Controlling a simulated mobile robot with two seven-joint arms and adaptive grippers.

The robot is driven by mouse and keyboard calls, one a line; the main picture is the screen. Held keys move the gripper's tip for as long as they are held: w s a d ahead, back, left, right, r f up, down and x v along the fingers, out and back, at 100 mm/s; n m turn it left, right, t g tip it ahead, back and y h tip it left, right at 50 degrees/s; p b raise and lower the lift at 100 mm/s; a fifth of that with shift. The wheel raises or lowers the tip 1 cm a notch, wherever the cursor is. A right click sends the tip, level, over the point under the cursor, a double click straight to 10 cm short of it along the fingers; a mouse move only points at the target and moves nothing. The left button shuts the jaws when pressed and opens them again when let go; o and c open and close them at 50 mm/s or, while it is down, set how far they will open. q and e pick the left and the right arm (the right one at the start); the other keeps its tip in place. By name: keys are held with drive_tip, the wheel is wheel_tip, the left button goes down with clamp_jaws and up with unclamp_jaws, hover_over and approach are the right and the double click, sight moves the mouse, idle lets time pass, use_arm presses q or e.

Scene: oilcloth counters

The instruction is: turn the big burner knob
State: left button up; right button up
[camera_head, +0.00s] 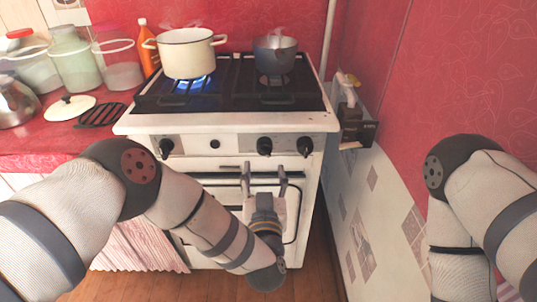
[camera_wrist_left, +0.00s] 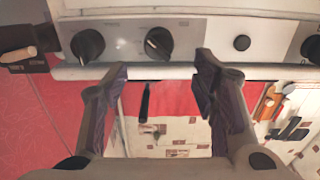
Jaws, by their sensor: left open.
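The white stove has a front panel with black knobs: one at the left (camera_head: 166,148), a middle-right knob (camera_head: 264,146) and a far-right knob (camera_head: 304,146). I cannot tell by label which is the big burner knob. My left gripper (camera_head: 264,171) is open and empty, just below the middle-right knob. In the left wrist view, the open fingers (camera_wrist_left: 160,72) lie either side of that knob's line. The knob (camera_wrist_left: 158,43) sits beyond the tips, apart from them. The far-right knob (camera_wrist_left: 88,46) shows to its left there. My right gripper is out of view.
A cream pot (camera_head: 186,52) stands over a blue flame on the left burner; a grey pot (camera_head: 274,55) stands on the right. The oven door (camera_head: 210,190) is behind my left gripper. A red wall (camera_head: 385,80) rises at the right.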

sight(264, 154)
use_arm(q)
drive_tip(key=w+b, duration=0.1)
drive_tip(key=w, duration=0.6)
drive_tip(key=shift+w+f, duration=0.15)
drive_tip(key=shift+w, duration=0.15)
drive_tip(key=c, duration=1.2)
